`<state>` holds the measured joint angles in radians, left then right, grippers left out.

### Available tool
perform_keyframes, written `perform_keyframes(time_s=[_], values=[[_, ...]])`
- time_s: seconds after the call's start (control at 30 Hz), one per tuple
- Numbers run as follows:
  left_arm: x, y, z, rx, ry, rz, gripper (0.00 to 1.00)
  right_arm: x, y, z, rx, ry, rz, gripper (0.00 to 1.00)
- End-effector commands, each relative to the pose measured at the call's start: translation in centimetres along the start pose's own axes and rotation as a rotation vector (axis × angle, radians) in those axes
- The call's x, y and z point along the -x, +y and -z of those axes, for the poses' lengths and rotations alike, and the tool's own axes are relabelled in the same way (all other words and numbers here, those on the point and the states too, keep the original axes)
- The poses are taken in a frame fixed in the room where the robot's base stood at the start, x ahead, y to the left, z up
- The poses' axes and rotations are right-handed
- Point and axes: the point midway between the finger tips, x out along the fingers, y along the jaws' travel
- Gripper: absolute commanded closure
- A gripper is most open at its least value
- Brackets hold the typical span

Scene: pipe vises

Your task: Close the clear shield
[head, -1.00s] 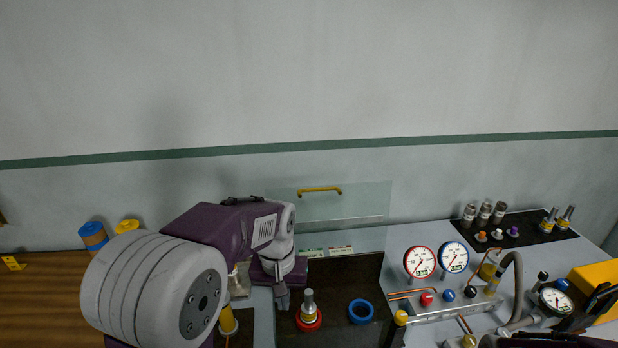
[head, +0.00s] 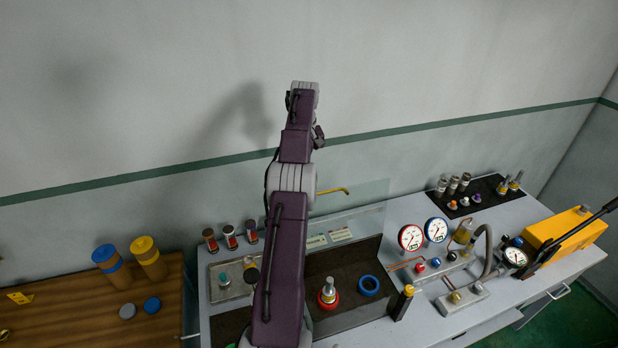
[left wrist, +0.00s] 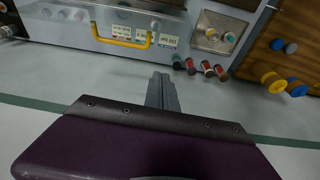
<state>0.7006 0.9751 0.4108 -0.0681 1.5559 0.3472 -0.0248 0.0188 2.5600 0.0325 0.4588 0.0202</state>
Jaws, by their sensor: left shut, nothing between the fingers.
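The clear shield (head: 368,207) stands raised at the back of the bench, over a dark work bay, with a yellow handle (head: 334,191) along its top edge. My left arm crosses in front of its left part and hides some of it. The handle also shows in the left wrist view (left wrist: 122,38), beyond my left gripper (left wrist: 163,90), which is shut and empty. In the head view my left gripper (head: 318,136) is raised in front of the wall, above and left of the handle, apart from it. My right gripper is not in view.
A red ring with a metal fitting (head: 328,294) and a blue ring (head: 369,285) sit in the dark bay (head: 345,262). Gauges (head: 411,237), hoses and a yellow pump (head: 562,238) stand to the right. A metal tray (head: 224,296) is left; the wall is close behind.

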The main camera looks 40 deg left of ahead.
Motion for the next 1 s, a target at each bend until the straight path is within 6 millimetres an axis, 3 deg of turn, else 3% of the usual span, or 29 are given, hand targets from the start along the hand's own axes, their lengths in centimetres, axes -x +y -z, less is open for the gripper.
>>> perform_keyframes(time_s=[0.03,0.13,0.37,0.57,0.8,1.0], values=[[0.3,-0.9,0.3,0.017,-0.012,0.008,1.0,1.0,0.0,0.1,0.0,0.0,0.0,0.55],[0.3,-2.0,0.7,0.037,-0.015,0.013,1.0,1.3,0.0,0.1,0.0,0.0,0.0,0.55],[-1.1,-2.2,0.6,0.039,-0.015,0.013,1.0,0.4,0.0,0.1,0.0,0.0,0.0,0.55],[-5.1,-2.2,0.4,0.038,-0.017,0.014,1.0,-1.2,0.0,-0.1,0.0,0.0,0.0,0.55],[-10.0,-2.3,0.4,0.039,-0.019,0.014,1.0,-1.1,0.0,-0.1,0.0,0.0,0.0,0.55],[-9.3,-2.1,-1.4,0.037,-0.014,0.012,1.0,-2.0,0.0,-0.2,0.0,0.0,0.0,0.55]])
